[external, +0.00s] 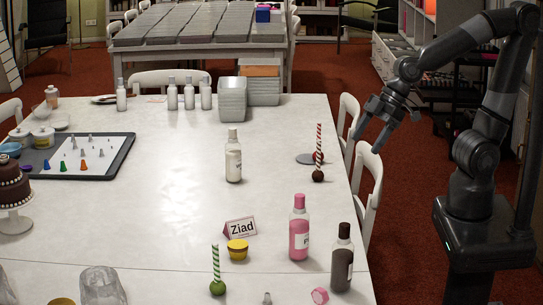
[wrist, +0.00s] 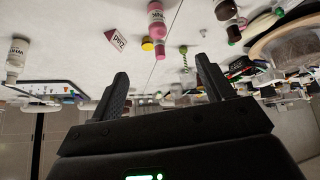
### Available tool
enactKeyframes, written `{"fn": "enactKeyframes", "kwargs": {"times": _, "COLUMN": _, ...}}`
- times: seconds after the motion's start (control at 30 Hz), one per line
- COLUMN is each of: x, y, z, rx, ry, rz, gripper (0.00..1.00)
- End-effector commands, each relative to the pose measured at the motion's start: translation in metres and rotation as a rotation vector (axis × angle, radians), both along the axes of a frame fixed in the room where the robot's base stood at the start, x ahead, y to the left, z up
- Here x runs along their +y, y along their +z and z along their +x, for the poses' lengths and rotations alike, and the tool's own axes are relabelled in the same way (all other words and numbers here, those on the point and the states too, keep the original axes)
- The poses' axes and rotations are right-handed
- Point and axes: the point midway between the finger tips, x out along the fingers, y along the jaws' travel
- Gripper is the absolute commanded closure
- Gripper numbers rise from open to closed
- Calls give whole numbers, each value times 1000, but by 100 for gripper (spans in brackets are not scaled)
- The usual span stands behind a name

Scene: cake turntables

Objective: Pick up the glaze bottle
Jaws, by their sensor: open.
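Three larger bottles stand upright on the white table; I cannot tell which is the glaze bottle. A pink bottle (external: 299,232) stands at the right front, and a dark brown one with a black cap (external: 341,262) is nearer the right edge. A white bottle (external: 233,160) stands farther back. The wrist view, seen upside down, shows the pink bottle (wrist: 156,20), the white one (wrist: 17,57) and the dark one (wrist: 226,10). My gripper (external: 371,140) is open and empty beyond the table's right edge, apart from all bottles. Its fingers (wrist: 162,68) frame the wrist view.
A name card "Ziad" (external: 240,228), a yellow-lidded jar (external: 237,250) and a green-striped stick (external: 216,270) are near the pink bottle. A red-striped stick (external: 318,155) stands near the right edge. White chairs (external: 367,185) line that side. The table's middle is clear.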

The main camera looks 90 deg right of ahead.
Motion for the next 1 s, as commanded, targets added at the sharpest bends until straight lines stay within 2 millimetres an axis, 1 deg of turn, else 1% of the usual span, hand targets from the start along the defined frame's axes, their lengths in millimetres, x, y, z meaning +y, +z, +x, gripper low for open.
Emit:
{"fn": "enactKeyframes", "kwargs": {"times": 0.03, "x": 11, "y": -12, "z": 10, "rx": -7, "ry": 54, "rz": -15, "gripper": 26}}
{"fn": "enactKeyframes", "kwargs": {"times": 0.2, "x": 40, "y": -49, "z": 43, "rx": -77, "ry": 219, "rz": -94, "gripper": 26}}
{"fn": "enactKeyframes", "kwargs": {"times": 0.37, "x": 64, "y": -87, "z": 67, "rx": -145, "ry": 358, "rz": -215, "gripper": 26}}
{"fn": "enactKeyframes", "kwargs": {"times": 0.5, "x": 79, "y": -121, "z": 82, "rx": -203, "ry": 474, "rz": -358, "gripper": 26}}
{"fn": "enactKeyframes", "kwargs": {"times": 0.7, "x": 92, "y": -163, "z": 96, "rx": -277, "ry": 629, "rz": -603, "gripper": 26}}
{"fn": "enactKeyframes", "kwargs": {"times": 0.8, "x": 94, "y": -180, "z": 101, "rx": -308, "ry": 700, "rz": -734, "gripper": 26}}
{"fn": "enactKeyframes", "kwargs": {"times": 1.0, "x": 96, "y": -204, "z": 107, "rx": -363, "ry": 840, "rz": -1018, "gripper": 26}}
